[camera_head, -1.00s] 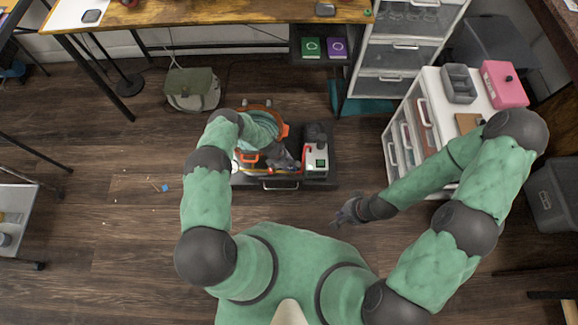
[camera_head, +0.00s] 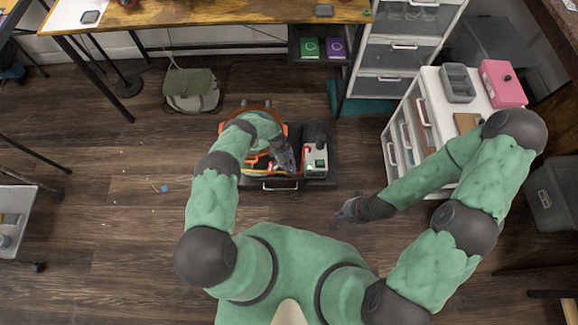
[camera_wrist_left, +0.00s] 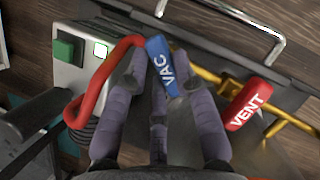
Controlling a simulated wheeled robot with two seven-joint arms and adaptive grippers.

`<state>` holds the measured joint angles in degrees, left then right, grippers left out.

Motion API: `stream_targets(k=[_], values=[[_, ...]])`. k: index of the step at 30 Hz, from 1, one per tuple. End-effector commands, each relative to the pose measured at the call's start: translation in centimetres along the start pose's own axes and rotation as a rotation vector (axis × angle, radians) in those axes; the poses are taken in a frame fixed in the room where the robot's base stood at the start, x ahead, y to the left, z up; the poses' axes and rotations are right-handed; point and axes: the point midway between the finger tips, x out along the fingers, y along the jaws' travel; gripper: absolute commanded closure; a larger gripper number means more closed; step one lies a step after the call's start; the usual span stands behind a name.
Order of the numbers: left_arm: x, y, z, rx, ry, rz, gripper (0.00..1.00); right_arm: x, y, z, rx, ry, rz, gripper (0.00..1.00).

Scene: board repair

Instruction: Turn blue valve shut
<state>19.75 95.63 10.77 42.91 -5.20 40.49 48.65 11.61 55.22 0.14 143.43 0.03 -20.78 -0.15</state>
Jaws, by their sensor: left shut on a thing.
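The blue valve handle (camera_wrist_left: 163,66), marked VAC, is between the purple-grey fingers of my left gripper (camera_wrist_left: 160,90) in the left wrist view. The gripper is shut on the handle, and the fingers hide its lower part. A red handle marked VENT (camera_wrist_left: 247,104) sits to the right on the same yellow pipe (camera_wrist_left: 200,75). In the head view my left gripper (camera_head: 283,155) is over the equipment tray, and the blue handle is too small to make out there. My right gripper (camera_head: 350,210) is apart from the tray, over the floor; its fingers are too small to read.
A white box with a green button (camera_head: 315,161) stands on the tray's right side; it also shows in the wrist view (camera_wrist_left: 80,60). A drawer cabinet (camera_head: 395,150) is to the right. The floor at left is mostly clear.

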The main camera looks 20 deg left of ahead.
Motion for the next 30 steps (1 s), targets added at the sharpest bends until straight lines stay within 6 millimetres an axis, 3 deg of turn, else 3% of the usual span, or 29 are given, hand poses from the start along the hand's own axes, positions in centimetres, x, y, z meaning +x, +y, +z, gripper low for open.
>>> stream_targets(k=[18, 30], values=[[0.26, 0.20, 0.40, 0.530, 0.000, -0.220, 1.00, 0.01, 0.00, 0.00, 0.000, 0.000, 0.000, 1.00], [0.29, 0.17, 0.51, 0.756, 0.000, -0.313, 1.00, 0.01, 0.00, 0.00, 0.000, 0.000, 0.000, 1.00]])
